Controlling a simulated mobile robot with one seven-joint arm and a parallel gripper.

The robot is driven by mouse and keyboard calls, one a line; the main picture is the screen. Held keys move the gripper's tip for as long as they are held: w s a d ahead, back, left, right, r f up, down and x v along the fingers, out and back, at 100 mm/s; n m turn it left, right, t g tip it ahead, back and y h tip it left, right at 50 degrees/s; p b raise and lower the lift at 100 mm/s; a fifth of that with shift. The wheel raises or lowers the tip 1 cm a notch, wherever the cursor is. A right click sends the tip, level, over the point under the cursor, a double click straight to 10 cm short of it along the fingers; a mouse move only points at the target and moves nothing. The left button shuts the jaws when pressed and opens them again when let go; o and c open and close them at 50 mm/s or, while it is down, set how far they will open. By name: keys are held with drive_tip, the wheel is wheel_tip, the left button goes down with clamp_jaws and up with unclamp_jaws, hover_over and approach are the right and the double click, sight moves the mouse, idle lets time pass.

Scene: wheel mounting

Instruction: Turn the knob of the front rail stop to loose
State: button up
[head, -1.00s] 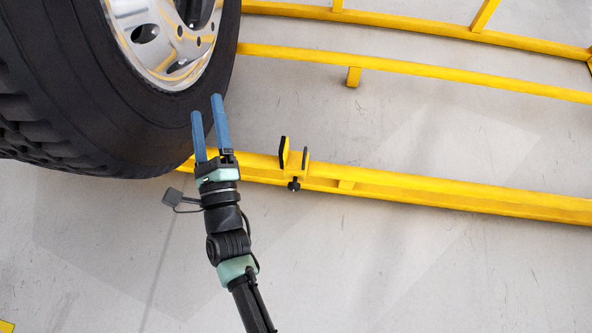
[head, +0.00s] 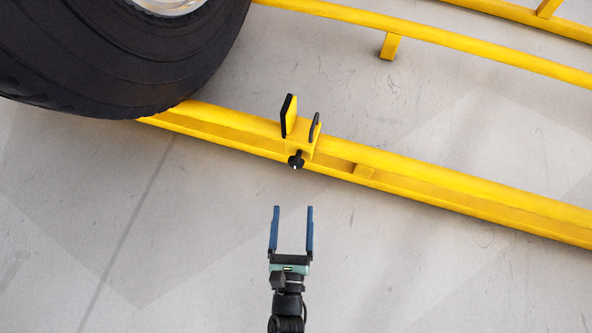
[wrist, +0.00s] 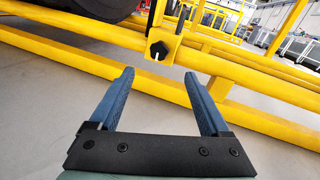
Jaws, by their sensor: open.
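The front rail stop (head: 301,130) is a yellow bracket with dark-faced upright plates on the yellow front rail. Its black knob (head: 296,160) sticks out on the near side, facing my gripper. In the wrist view the knob (wrist: 159,50) shows ahead of and above the fingertips, a little left of centre. My gripper (head: 292,209) has two blue fingers, spread apart and empty. It is over the floor on the near side of the rail, pointing at the knob with a clear gap between. The fingers (wrist: 162,75) do not touch the knob.
A large black tyre (head: 120,60) rests at the rail's left end, left of the stop. The yellow front rail (head: 440,182) runs on to the right, with another rail (head: 450,47) behind it. The grey floor (head: 420,280) near my gripper is clear.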

sight(296, 165)
drive_tip(key=w+b, duration=0.1)
drive_tip(key=w, duration=0.2)
drive_tip(key=w+b, duration=0.2)
drive_tip(key=w, duration=0.2)
drive_tip(key=w+b, duration=0.1)
drive_tip(key=w, duration=0.2)
drive_tip(key=shift+w+d, duration=0.3)
drive_tip(key=shift+w, duration=0.05)
drive_tip(key=shift+w+b, duration=0.35)
drive_tip(key=shift+w, duration=0.05)
drive_tip(key=shift+r, duration=0.1)
drive_tip(key=shift+c, duration=0.2)
clamp_jaws()
